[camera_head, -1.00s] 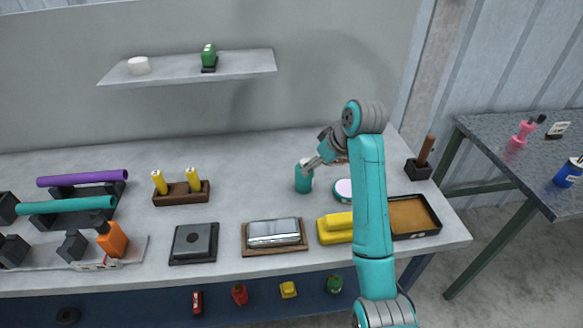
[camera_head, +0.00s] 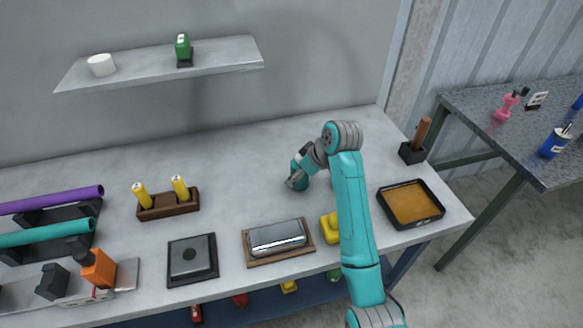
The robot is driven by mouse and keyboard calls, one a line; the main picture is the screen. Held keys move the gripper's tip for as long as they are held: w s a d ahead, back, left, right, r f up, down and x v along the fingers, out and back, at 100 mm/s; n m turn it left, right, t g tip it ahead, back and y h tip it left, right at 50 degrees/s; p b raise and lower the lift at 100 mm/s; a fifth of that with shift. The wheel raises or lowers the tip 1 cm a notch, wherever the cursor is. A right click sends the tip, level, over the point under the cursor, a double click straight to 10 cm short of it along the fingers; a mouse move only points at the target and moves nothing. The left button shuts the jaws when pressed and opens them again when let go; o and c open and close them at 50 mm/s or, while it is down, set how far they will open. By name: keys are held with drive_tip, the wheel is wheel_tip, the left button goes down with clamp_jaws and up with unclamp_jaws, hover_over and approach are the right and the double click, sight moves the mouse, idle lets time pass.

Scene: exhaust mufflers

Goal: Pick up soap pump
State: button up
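My gripper (camera_head: 296,180) is over the back middle of the workbench, pointing down. It is small and partly turned away, so its fingers do not show clearly. A pink bottle with a dark pump-like top (camera_head: 506,105) stands on the speckled side table at the far right, well away from my gripper.
A shelf (camera_head: 160,68) hangs above. The bench's back middle is clear.

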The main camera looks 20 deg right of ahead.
drive_tip(key=shift+f, duration=0.2)
drive_tip(key=shift+w+r, duration=0.1)
drive_tip(key=c, duration=1.5)
